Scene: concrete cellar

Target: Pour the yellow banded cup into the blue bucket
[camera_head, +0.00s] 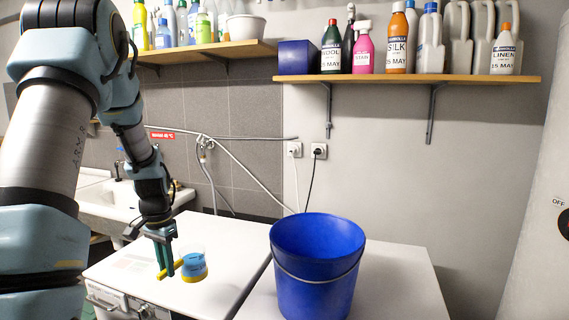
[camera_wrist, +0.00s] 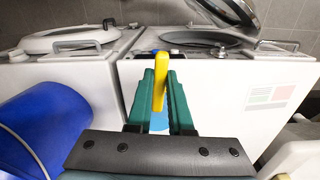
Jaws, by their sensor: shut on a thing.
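The cup (camera_head: 194,268) has a clear upper wall, blue showing inside and a yellow band at its base. It looks upright over the white machine top at left; I cannot tell if it touches it. My gripper (camera_head: 165,262) points down at the cup's left side, its green fingers shut on the cup's yellow handle. The wrist view shows the yellow handle (camera_wrist: 160,75) between the fingers and a bit of blue below; most of the cup is hidden there. The blue bucket (camera_head: 315,275) stands to the right, upright and open, with a wire handle across its front.
Two white machine tops (camera_head: 225,256) lie side by side with a gap between. A shelf (camera_head: 420,79) of bottles hangs above the bucket, another shelf (camera_head: 205,52) at upper left. A sink (camera_head: 120,200) is behind my arm. Hoses and cables run along the wall.

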